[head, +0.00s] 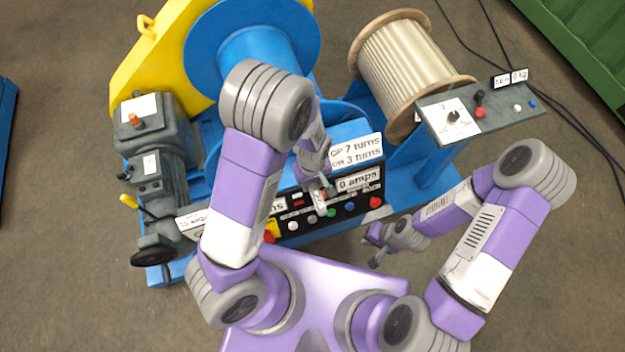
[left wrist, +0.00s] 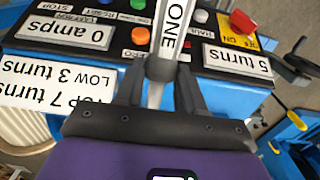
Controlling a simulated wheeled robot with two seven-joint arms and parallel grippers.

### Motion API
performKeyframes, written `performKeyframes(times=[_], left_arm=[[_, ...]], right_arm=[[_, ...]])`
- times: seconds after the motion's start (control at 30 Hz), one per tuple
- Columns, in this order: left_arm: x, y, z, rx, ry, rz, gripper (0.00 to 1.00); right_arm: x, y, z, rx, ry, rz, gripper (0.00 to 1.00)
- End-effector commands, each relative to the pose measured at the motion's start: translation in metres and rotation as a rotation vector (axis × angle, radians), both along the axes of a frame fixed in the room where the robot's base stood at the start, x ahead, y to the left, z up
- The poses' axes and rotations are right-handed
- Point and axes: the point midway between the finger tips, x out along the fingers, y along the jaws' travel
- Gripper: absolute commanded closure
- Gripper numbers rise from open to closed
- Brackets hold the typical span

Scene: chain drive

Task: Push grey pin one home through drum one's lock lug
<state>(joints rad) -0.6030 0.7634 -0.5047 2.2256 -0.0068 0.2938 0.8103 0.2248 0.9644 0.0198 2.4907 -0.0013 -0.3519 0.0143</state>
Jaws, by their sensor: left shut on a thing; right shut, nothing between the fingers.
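My left gripper (head: 325,186) is above the control panel in the head view. In the left wrist view its fingers (left wrist: 160,78) are shut on grey pin one (left wrist: 154,96), which carries a white tag (left wrist: 174,28) reading ONE. The pin is clear of the blue drum (head: 256,55), which stands behind my left arm. I cannot tell whether this is drum one. I cannot make out the lock lug in either view; my left arm covers part of the machine. My right gripper (head: 375,247) is shut and empty, low and in front of the panel's right end.
The control panel (head: 340,205) has buttons and labels reading 0 amps and 5 turns. A wooden reel (head: 412,62) of pale rope stands at the back right, with a grey control box (head: 500,122) beside it. A motor with a black handwheel (head: 153,256) is at the left.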

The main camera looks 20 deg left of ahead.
Motion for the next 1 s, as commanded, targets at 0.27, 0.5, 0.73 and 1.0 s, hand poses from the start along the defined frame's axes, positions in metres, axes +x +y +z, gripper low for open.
performKeyframes(times=[0.27,0.5,0.73,1.0], left_arm=[[0.001,0.0,0.0,0.0,-0.001,0.0,1.0],[0.004,0.002,0.0,0.0,-0.001,0.001,1.0],[0.008,0.005,0.0,-0.001,-0.002,0.001,1.0],[0.014,0.008,0.0,-0.001,-0.002,0.0,1.0]], right_arm=[[0.0,0.0,0.001,0.0,0.0,0.0,1.0],[0.0,0.0,0.001,0.0,0.0,0.0,1.0],[0.0,0.0,0.001,0.0,0.0,0.0,1.0],[0.0,0.0,0.0,0.0,0.0,0.0,1.0]])
